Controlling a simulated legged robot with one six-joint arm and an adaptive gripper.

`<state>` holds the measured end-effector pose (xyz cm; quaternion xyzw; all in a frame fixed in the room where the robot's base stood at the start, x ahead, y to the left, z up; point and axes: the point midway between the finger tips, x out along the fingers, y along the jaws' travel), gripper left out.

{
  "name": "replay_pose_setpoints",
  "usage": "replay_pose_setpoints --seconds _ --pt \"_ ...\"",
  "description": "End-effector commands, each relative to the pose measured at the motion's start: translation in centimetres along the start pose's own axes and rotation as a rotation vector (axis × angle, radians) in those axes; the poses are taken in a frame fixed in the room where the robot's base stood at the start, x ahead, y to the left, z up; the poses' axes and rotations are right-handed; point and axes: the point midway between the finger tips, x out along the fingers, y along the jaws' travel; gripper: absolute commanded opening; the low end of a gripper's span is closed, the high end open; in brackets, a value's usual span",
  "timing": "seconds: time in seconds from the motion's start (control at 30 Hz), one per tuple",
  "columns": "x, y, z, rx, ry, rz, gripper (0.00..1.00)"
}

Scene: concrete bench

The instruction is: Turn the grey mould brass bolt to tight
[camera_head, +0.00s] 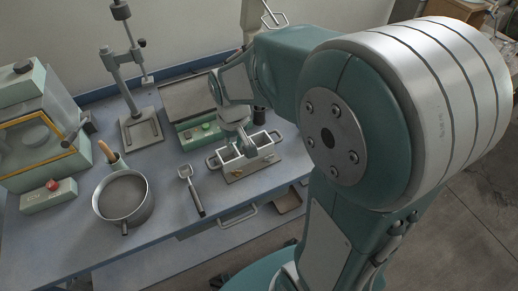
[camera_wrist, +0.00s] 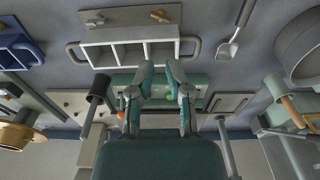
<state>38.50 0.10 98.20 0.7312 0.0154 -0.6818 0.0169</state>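The grey mould (camera_wrist: 132,52) is a three-compartment box with side handles, on a grey base plate (camera_wrist: 125,15) at the top of the wrist view. A brass bolt (camera_wrist: 160,16) sits on the plate, with another small fitting (camera_wrist: 95,20) to its left. In the head view the mould (camera_head: 227,167) stands near the bench's front edge, partly hidden by my gripper (camera_head: 247,149). In the wrist view my gripper (camera_wrist: 160,66) is open, its two fingers apart with nothing between them. It appears over the mould in the head view, apart from the bolt in the wrist view.
A scoop (camera_head: 191,190) and a pan (camera_head: 123,198) lie left of the mould. A green device (camera_head: 203,134) stands behind it, and a tall stand (camera_head: 140,130) farther left. A blue mould (camera_wrist: 20,52) shows at the wrist view's left.

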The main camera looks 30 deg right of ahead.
Motion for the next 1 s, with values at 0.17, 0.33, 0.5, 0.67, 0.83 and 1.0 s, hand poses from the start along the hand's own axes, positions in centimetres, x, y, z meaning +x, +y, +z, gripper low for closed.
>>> replay_pose_setpoints --seconds 0.17,0.33,0.5,0.67,0.83,1.0 --pt "-2.3 0.0 1.1 0.005 0.05 0.002 0.22" --pt "-4.2 -0.1 2.2 0.011 0.095 0.004 0.22" --pt "-6.0 -0.1 3.4 0.016 0.14 0.005 0.22" --pt "-7.5 -0.2 4.6 0.02 0.181 0.006 0.22" --pt "-8.9 -0.2 6.0 0.024 0.225 0.007 0.22" --pt "-10.2 -0.3 7.4 0.029 0.271 0.008 0.22"
